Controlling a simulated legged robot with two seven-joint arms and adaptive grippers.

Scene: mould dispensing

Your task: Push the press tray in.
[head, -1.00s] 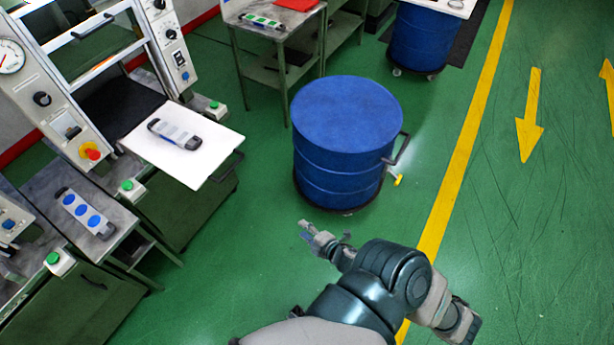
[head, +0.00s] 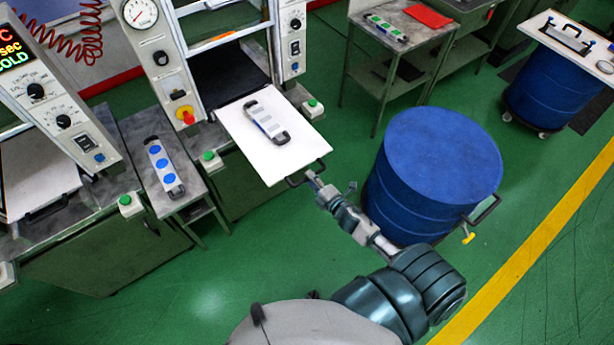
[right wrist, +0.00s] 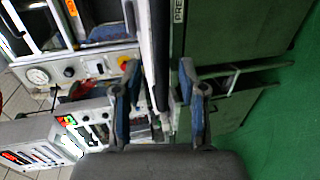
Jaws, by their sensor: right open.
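The press tray (head: 240,150) is a white plate sticking out of the press, with a dark handle (head: 302,178) on its front edge. A grey mould (head: 266,122) with dark ends lies on it. My right gripper (head: 322,187) is beside the handle at the tray's front right corner; whether it touches cannot be told. My left gripper is not in view.
A blue drum (head: 440,165) stands close to the right of my right arm. A side table (head: 165,165) left of the tray holds a mould with blue discs (head: 163,167). Another press tray (head: 40,170) is at far left. Green floor is free in front.

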